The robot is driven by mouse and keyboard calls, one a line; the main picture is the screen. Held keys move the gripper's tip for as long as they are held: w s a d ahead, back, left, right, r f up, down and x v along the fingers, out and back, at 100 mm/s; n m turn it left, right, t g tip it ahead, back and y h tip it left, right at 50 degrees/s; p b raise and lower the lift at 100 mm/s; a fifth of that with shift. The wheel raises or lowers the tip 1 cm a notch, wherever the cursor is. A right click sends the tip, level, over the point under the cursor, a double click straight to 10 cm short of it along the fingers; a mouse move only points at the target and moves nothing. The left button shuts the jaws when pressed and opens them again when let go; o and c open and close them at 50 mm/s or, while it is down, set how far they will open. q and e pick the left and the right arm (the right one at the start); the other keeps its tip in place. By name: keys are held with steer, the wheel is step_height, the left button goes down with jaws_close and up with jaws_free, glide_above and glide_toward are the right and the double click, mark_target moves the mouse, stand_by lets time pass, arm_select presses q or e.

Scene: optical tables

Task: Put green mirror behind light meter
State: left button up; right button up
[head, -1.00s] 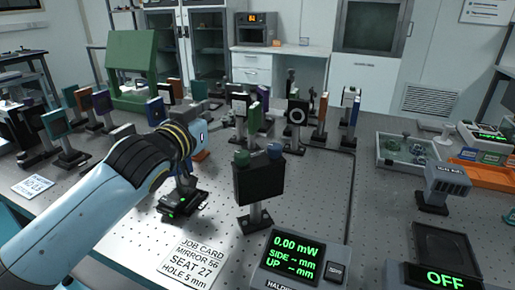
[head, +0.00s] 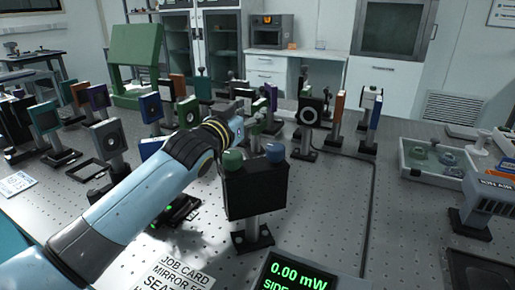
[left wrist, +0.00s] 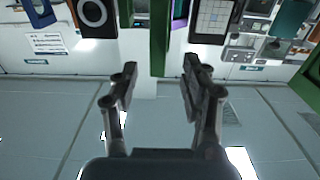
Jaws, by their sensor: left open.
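A light meter (head: 296,273) with a green "0.00 mW" readout is at the bottom of the head view, cut off by the frame edge. In the left wrist view my left gripper (left wrist: 158,78) is open. A green upright plate (left wrist: 160,40), seemingly the green mirror, shows between and beyond its fingertips. I cannot tell whether they touch. Another green mirror plate (head: 188,112) stands left of my wrist in the head view. My right gripper is not in view.
A black box on a post (head: 255,192), with a green and a blue knob, stands close to my left forearm. Several mounted optics crowd the table, including a black ring mount (head: 309,114). A job card (head: 177,278) lies in front.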

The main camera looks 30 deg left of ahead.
arm_select(q)
steer(key=w, duration=0.5)
steer(key=shift+p, duration=0.4)
steer(key=shift+f, duration=0.1)
jaws_close()
